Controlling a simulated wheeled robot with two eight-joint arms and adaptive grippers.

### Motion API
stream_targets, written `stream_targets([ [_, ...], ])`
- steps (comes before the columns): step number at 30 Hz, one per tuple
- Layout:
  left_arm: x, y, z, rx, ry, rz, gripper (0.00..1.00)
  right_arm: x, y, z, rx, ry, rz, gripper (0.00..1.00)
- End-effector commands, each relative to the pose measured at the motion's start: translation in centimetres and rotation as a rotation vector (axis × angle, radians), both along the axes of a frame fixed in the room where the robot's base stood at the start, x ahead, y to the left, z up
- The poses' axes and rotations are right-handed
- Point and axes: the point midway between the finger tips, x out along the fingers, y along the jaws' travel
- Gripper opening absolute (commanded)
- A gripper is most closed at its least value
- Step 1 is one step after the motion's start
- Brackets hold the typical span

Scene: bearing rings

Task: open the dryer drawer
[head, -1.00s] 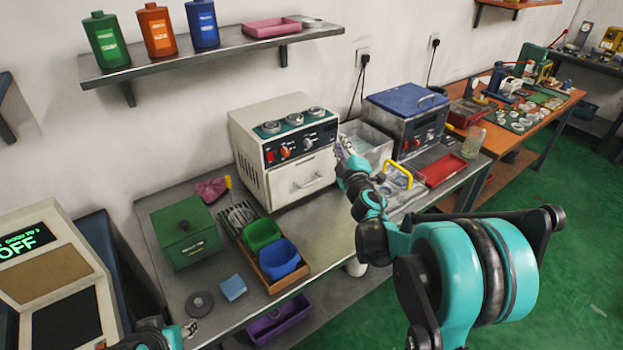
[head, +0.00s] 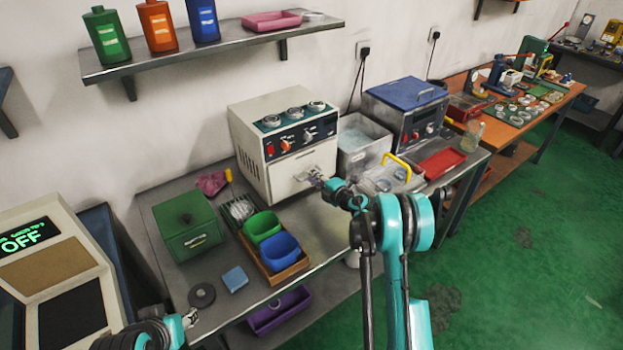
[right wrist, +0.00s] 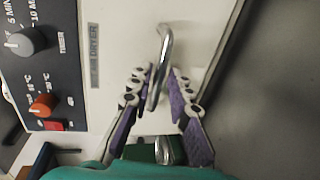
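The dryer (head: 283,145) is a cream box on the bench with dials and a red switch. Its drawer front (head: 287,182) appears closed, with a metal bar handle. My right gripper (head: 318,180) is at the drawer front. In the right wrist view the right gripper (right wrist: 160,88) is open, with its two purple-padded fingers on either side of the handle (right wrist: 163,60).
A green box (head: 187,226) and a wooden tray (head: 292,272) with green and blue bins stand left of the dryer. A clear tub (head: 362,135) and a blue-lidded machine (head: 405,112) stand right. Bare bench lies before the dryer.

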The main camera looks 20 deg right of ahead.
Motion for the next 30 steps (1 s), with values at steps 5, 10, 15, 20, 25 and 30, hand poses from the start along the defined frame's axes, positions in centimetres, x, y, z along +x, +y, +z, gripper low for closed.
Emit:
stream_targets([
  [5,0.0,0.0,-0.37,0.0,0.0,0.0,0.4,1.33,0.53,-0.3,-0.001,0.0,0.0,0.18],
  [10,0.01,0.0,-0.34,0.0,0.0,0.0,0.4,1.47,0.56,-0.25,-0.001,-0.001,-0.001,0.18],
  [15,0.0,0.0,-0.33,0.0,0.0,0.0,0.4,1.46,0.54,-0.24,0.0,-0.001,-0.001,0.0],
  [20,0.0,0.0,-0.33,0.0,0.0,0.0,0.4,1.45,0.54,-0.24,0.0,-0.001,-0.001,0.0],
  [25,0.0,0.0,-0.34,0.0,0.0,0.0,0.4,1.43,0.52,-0.25,0.0,-0.001,-0.001,0.0],
  [30,0.0,0.0,-0.57,0.0,0.0,0.0,0.4,0.95,0.32,-0.33,0.0,0.0,-0.001,0.0],
])
